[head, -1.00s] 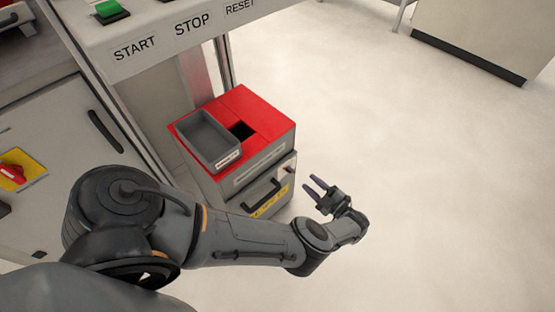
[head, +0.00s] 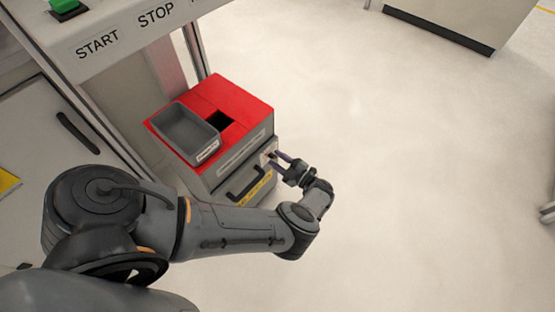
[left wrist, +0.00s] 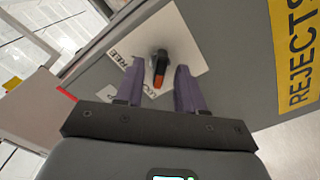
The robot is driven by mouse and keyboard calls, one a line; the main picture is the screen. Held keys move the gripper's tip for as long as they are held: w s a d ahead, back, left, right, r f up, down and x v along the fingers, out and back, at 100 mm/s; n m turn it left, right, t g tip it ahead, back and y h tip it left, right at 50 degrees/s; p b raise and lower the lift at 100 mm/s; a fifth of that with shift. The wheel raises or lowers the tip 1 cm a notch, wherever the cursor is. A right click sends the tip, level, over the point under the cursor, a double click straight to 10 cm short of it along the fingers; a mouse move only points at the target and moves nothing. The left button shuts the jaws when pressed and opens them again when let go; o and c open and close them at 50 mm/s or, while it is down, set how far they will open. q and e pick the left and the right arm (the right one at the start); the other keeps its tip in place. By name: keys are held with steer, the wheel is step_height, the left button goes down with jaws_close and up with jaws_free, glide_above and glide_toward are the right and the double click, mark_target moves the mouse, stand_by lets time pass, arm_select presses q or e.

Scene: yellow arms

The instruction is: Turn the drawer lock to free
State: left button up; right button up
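The drawer lock is a small black knob with an orange part (left wrist: 159,68) on a white plate (left wrist: 185,32) in the left wrist view. The plate carries the word FREE near the left finger and other lettering partly hidden lower down. The orange part points toward the bottom of that view. The grey drawer (head: 232,190) is shut, with a black handle and a yellow REJECTS label (left wrist: 297,55). My left gripper (head: 278,161) is open at the drawer front's right end. Its fingers (left wrist: 159,72) lie on either side of the knob; contact is unclear. My right gripper is out of view.
The cabinet's red top (head: 240,100) bears a grey bin (head: 184,136) and has a dark square opening. A machine panel (head: 110,40) marked START and STOP overhangs at the upper left. The pale floor (head: 400,170) to the right is clear.

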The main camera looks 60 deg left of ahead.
arm_select(q)
steer(key=shift+s+a, duration=0.2)
steer(key=shift+a, duration=0.25)
steer(key=shift+w+d, duration=0.1)
steer(key=shift+d, duration=0.05)
jaws_close()
steer(key=shift+m, duration=0.3)
steer(key=m+b, duration=0.1)
steer(key=m, duration=0.3)
steer(key=m+b, duration=0.1)
steer(key=m, duration=0.5)
steer(key=m+b, duration=0.1)
steer(key=m, duration=0.2)
steer(key=shift+m, duration=2.1)
